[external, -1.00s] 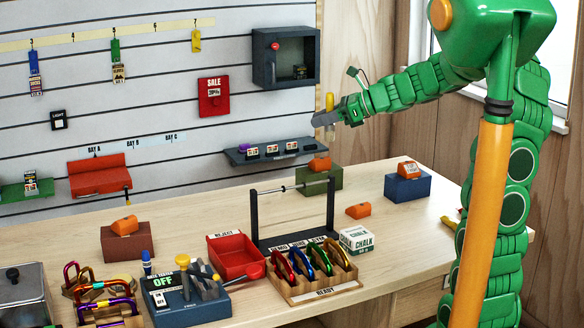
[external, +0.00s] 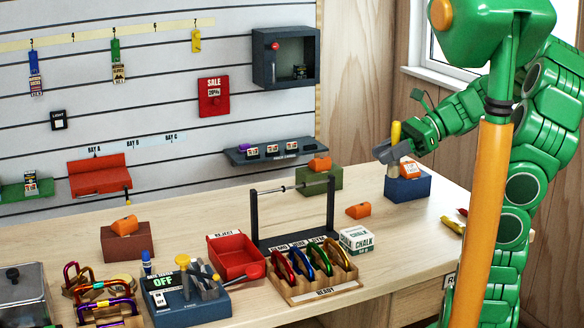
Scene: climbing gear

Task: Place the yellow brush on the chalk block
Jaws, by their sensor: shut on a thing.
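My gripper (external: 386,151) is shut on the yellow brush (external: 396,132). The brush is upright, with its yellow handle above the jaws and a paler end below them. It is in the air in front of the blue block with an orange piece, up and to the right of the chalk block in the picture. The white and green chalk block (external: 357,240) stands on the table, right of the carabiner rack, and its top is bare.
A carabiner rack (external: 318,289) and a black frame with a bar (external: 255,220) stand left of the chalk block. A loose orange piece (external: 358,211) lies behind it. The blue block (external: 407,188) is at the back right. The table right of the chalk block is fairly clear.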

